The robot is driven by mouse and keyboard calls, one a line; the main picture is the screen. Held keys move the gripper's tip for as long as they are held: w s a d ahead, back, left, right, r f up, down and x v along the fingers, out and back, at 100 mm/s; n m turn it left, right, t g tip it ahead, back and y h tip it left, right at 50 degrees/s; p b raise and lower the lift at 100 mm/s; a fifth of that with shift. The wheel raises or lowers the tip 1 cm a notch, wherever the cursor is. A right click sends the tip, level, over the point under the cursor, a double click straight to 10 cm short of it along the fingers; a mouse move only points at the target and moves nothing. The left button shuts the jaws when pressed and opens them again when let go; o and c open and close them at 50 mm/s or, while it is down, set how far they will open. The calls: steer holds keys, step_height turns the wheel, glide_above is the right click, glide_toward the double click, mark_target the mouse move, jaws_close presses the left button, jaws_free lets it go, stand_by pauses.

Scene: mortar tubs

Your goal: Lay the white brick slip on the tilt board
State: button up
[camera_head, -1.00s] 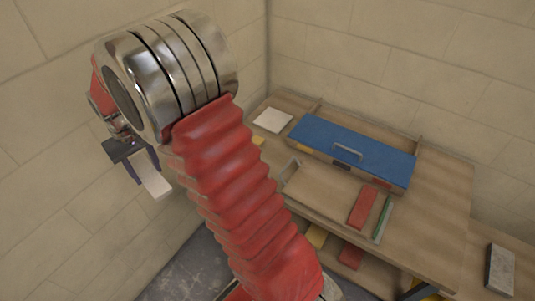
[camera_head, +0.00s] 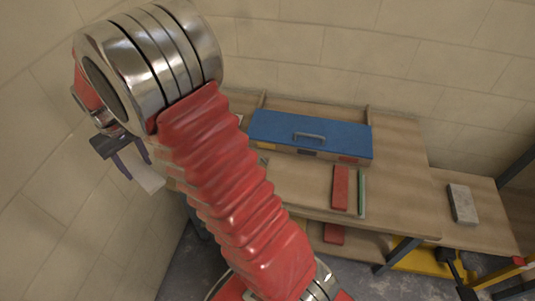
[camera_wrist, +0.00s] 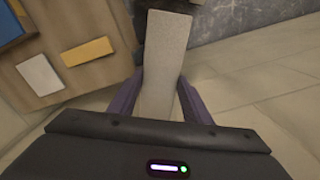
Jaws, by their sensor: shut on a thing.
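My gripper (camera_head: 135,164) is shut on the white brick slip (camera_head: 151,180), high at the left of the head view, apart from the bench. In the wrist view the slip (camera_wrist: 164,58) looks pale grey-white and sticks out lengthwise beyond the two dark purple fingers of my gripper (camera_wrist: 160,95). I cannot tell for certain which surface is the tilt board. A red slip (camera_head: 340,188) and a thin green strip (camera_head: 361,193) lie side by side near the front of the wooden bench (camera_head: 400,165).
A blue-lidded box (camera_head: 310,135) with a handle stands on the bench. In the wrist view a white piece (camera_wrist: 40,75) and a yellow piece (camera_wrist: 87,51) lie on wood. A grey block (camera_head: 462,203) lies on a lower surface at the right. My arm hides the bench's left end.

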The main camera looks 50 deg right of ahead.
steer(key=shift+d, duration=0.15)
steer(key=s+d+f+m, duration=0.2)
steer(key=d, duration=0.6)
steer(key=s+d+f+m, duration=0.1)
steer(key=s+d, duration=0.1)
steer(key=d, duration=0.6)
steer(key=m, duration=1)
glide_above(311, 184)
step_height(311, 184, down, 8)
steer(key=shift+d+f, duration=0.1)
steer(key=shift+f, duration=0.05)
steer(key=shift+f, duration=0.1)
steer(key=shift+f, duration=5.4)
steer(key=shift+f, duration=0.4)
